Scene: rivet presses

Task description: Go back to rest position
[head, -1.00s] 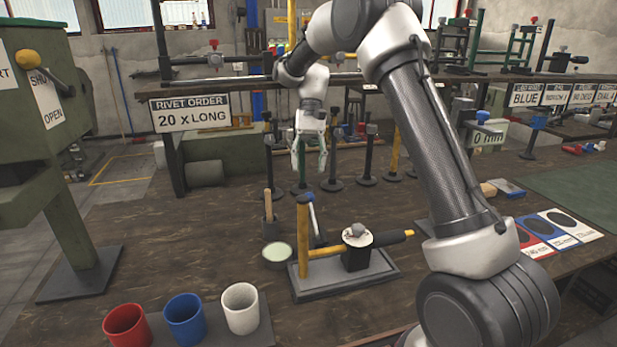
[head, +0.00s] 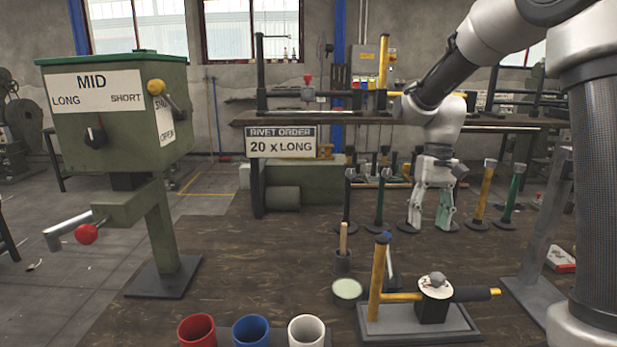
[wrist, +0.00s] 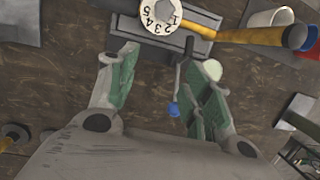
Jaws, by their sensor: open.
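My gripper (head: 431,222) hangs in the air with its fingers pointing down, open and apart. In the head view it appears above and behind the small bench press (head: 433,311), near the row of upright posts. The wrist view shows both green-padded fingers (wrist: 160,75) spread with nothing between them. In that view the press's numbered dial (wrist: 160,14) lies beyond the fingertips, and the blue lever end (wrist: 173,110) shows between the fingers. The pale round dish (wrist: 213,70) is beside the right finger; it also shows in the head view (head: 347,288).
Red (head: 197,331), blue (head: 251,331) and white (head: 306,331) cups stand at the front. A green machine (head: 118,110) with a red-knobbed crank stands left. A RIVET ORDER sign (head: 281,142) reads 20 x LONG. Several upright posts (head: 485,192) stand behind the press.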

